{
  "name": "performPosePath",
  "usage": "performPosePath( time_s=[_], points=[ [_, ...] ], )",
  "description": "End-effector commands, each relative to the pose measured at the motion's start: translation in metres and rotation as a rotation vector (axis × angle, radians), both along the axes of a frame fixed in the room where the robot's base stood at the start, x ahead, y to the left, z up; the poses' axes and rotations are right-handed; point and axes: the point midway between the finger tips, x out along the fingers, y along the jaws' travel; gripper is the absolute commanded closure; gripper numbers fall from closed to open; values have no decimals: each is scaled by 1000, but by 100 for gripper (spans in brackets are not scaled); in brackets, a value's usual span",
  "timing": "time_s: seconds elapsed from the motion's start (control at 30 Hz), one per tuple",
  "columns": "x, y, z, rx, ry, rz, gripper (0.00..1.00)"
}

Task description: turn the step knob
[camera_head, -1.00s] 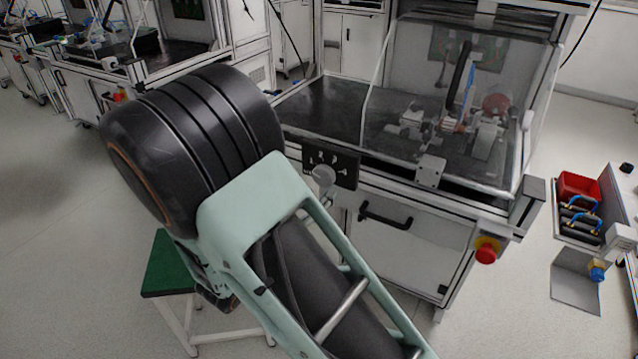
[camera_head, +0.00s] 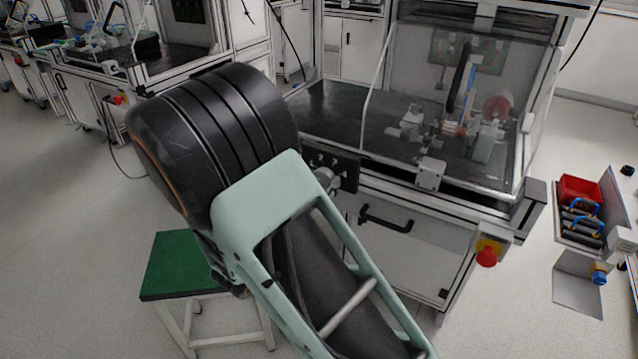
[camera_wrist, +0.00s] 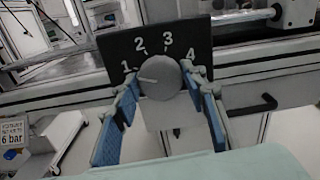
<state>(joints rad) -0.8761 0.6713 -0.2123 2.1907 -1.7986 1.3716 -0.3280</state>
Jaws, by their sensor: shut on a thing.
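The step knob (camera_wrist: 160,78) is a round grey dial on a black panel (camera_wrist: 180,41) numbered 1 to 4. Its light pointer line points left, close to the 1. My gripper (camera_wrist: 162,78) has its two blue-padded fingers on either side of the knob, shut on it. In the head view the knob (camera_head: 325,177) shows only partly beside my arm, on the front of the white workstation. The black panel (camera_head: 347,172) is partly covered there too, and my gripper fingers are hidden.
A clear-guarded test bench (camera_head: 470,100) stands above the panel. Below it are a black drawer handle (camera_head: 386,218) and a red emergency button (camera_head: 487,256). A green-topped stool (camera_head: 180,265) stands at lower left. A red bin (camera_head: 579,189) is at the right.

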Motion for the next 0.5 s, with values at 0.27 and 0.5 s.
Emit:
performPosePath(
  time_s=[0.27, 0.5],
  points=[
    [0, 0, -1, 27, -18, -1, 85],
    [0, 0, -3, 136, -90, 0, 85]
  ],
)
